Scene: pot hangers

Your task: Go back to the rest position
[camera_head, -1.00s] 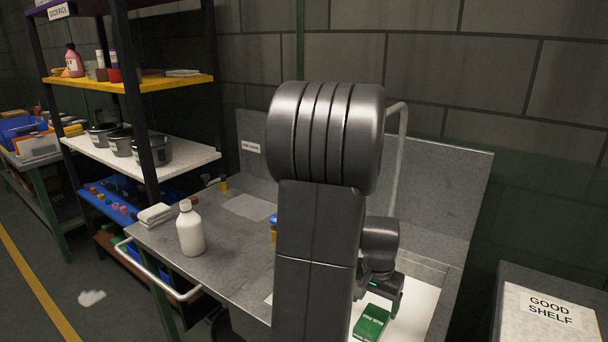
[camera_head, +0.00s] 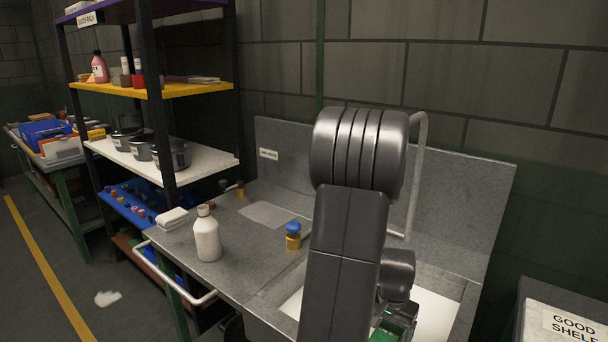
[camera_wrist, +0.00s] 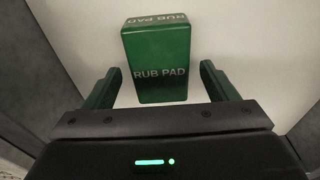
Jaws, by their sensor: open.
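My gripper (camera_wrist: 158,88) is open in the wrist view, with its two green-padded fingers apart. A green block labelled RUB PAD (camera_wrist: 158,75) lies on a pale surface just ahead of the fingers, in line with the gap between them. I cannot tell how far it is below or beyond the fingertips. In the head view my arm hides most of the gripper and part of the sink basin (camera_head: 436,314).
A white bottle (camera_head: 207,238), a folded cloth (camera_head: 173,218) and a blue-topped yellow jar (camera_head: 293,236) stand on the grey counter left of my arm. A rack (camera_head: 150,85) with pots stands at left. A GOOD SHELF unit (camera_head: 565,320) is at lower right.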

